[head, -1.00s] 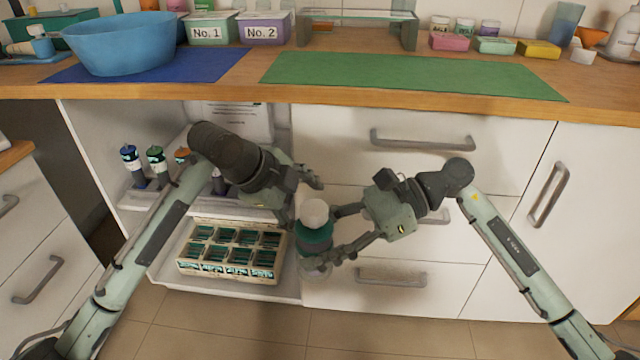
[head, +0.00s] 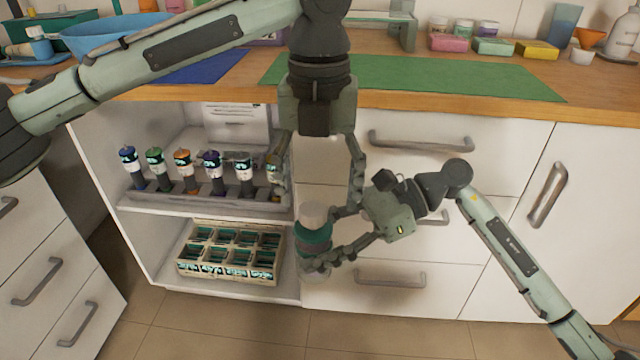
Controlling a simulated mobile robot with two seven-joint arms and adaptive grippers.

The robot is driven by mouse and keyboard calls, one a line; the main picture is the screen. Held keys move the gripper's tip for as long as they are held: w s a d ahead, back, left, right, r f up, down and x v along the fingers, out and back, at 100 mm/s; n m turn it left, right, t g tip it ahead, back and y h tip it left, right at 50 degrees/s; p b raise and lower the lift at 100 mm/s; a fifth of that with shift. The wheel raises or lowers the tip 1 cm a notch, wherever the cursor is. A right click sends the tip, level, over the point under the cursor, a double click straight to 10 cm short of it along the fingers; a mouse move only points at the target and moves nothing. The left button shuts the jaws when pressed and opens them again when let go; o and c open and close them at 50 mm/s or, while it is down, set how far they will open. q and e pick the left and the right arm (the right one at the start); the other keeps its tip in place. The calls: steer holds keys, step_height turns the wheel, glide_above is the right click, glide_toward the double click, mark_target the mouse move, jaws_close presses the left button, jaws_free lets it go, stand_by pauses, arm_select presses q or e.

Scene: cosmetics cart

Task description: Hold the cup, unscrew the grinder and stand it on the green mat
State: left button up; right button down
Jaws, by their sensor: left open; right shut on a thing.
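The grinder (head: 314,214) shows a pale grey round top above a teal band (head: 315,237). The clear cup (head: 313,266) is under it; the two form one upright stack in front of the drawers. I cannot tell exactly where they join. My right gripper (head: 335,238) is shut on the cup from the right, its fingers reaching around the stack. My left gripper (head: 318,188) is open and points down above the grinder, its fingers spread on either side and empty. The green mat (head: 420,78) lies bare on the counter.
The open cabinet on the left holds a rack of several bottles (head: 183,170) and a crate with compartments (head: 230,282) below. A blue bowl (head: 100,38) stands on the counter, partly behind my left arm. Drawer handles (head: 420,145) stick out nearby.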

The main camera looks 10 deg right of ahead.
mark_target(319, 229)
arm_select(q)
step_height(319, 229, down, 8)
steer(key=shift+r, duration=0.15)
steer(key=shift+c, duration=0.4)
steer(key=shift+d, duration=0.15)
steer(key=c, duration=1.1)
steer(key=n, duration=0.3)
steer(key=shift+c, duration=0.2)
steer(key=n, duration=0.3)
steer(key=shift+n, duration=0.3)
steer(key=o, duration=1.3)
steer(key=shift+c, duration=0.2)
steer(key=shift+w, duration=0.1)
